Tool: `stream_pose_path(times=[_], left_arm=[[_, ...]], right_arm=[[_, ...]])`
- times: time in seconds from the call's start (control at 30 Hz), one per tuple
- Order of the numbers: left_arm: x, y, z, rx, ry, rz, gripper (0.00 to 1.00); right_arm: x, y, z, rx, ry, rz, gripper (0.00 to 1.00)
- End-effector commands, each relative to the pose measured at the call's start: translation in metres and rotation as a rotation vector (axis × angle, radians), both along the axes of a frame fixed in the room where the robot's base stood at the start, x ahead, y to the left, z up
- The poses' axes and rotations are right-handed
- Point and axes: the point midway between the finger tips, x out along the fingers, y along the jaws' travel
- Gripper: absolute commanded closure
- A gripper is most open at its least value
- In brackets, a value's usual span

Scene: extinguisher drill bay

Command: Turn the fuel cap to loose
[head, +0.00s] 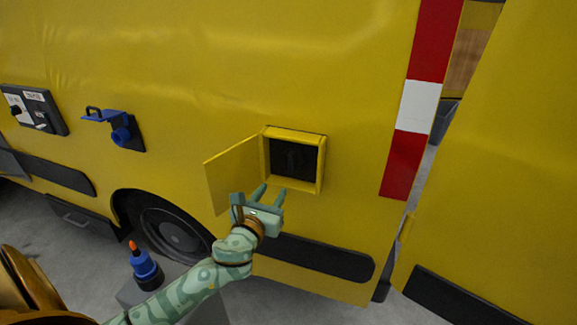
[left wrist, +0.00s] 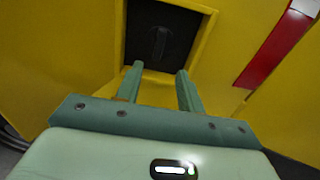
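The fuel cap (left wrist: 158,42) is a black round cap with a raised grip bar, set in a dark recess; the bar looks close to upright in the left wrist view. In the head view the cap (head: 292,160) is very dark and hard to make out. The recess has a yellow square frame (head: 320,170), and its yellow flap (head: 230,173) stands open to the left. My left gripper (head: 270,188) is open and empty, just in front of and below the recess. Its fingers (left wrist: 160,70) point at the cap, apart from it. My right gripper is not in view.
The yellow vehicle side (head: 200,60) fills the view. A blue bracket (head: 122,132) and a switch panel (head: 35,110) are mounted at left. A blue bottle with an orange tip (head: 145,268) stands on a grey block below. A red-white strip (head: 416,105) runs right of the recess.

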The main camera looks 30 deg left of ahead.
Motion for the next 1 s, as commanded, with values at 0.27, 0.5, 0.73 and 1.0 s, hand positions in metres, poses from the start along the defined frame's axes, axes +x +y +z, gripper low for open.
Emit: stream_pose_path(times=[0.27, 0.5, 0.73, 1.0], left_arm=[[0.071, 0.017, -0.001, -0.004, -0.002, 0.002, 0.62], [0.113, 0.027, -0.002, -0.006, 0.001, 0.001, 0.62], [0.127, 0.03, -0.001, -0.007, 0.002, 0.0, 0.62], [0.127, 0.03, -0.001, -0.007, 0.002, 0.0, 0.76]], right_arm=[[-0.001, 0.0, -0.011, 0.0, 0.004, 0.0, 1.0], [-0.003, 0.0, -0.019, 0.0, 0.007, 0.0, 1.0], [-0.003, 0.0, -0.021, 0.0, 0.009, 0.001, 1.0], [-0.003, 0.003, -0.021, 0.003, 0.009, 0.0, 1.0]])
